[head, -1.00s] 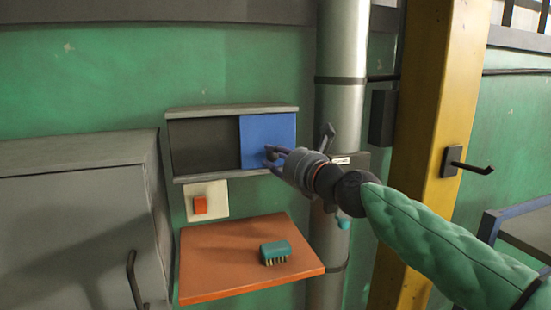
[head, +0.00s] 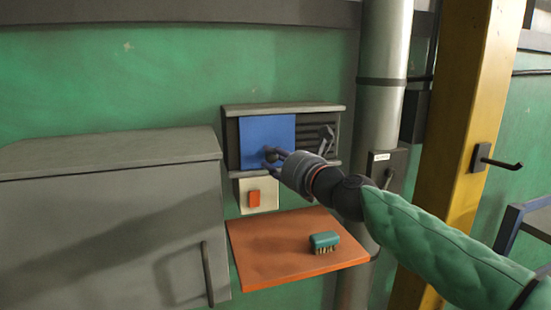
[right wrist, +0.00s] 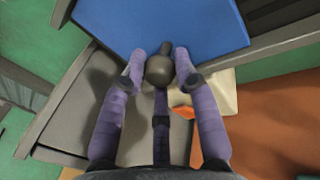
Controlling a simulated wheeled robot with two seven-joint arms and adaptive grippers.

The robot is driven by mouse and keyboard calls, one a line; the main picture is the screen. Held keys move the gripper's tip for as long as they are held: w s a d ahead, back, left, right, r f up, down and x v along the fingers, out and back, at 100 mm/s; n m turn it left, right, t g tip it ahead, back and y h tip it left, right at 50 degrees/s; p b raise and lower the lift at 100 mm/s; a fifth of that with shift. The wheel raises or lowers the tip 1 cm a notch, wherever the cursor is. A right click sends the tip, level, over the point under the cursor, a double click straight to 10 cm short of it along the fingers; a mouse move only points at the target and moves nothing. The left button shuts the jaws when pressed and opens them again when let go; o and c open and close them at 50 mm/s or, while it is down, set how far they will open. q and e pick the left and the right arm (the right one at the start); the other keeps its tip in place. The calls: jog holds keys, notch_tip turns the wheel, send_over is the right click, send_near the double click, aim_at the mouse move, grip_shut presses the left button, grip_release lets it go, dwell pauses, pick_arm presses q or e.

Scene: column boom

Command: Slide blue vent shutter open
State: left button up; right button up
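The blue vent shutter (head: 267,140) covers most of the left part of the grey vent frame (head: 285,108) on the green wall. A narrow dark strip shows at its left, and dark slats (head: 318,128) are uncovered at its right. A dark round knob (right wrist: 159,69) sticks out near the shutter's lower edge. My right gripper (head: 272,157) is at the knob. In the right wrist view its purple fingers (right wrist: 159,75) close around the knob from both sides and below. My left gripper is not in view.
Below the vent are a pale plate with an orange switch (head: 254,198) and an orange shelf (head: 285,258) holding a teal brush (head: 324,242). A grey cabinet (head: 110,220) stands at left. A grey pipe (head: 382,60) and yellow column (head: 470,110) rise at right.

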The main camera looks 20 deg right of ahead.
jog(key=shift+o, duration=1.2)
jog(key=shift+w+a+f, duration=0.15)
jog(key=shift+d, duration=0.2)
jog(key=shift+s+d, duration=0.1)
jog(key=shift+s, duration=0.3)
jog(key=v, duration=1.1)
jog(key=shift+d, duration=0.1)
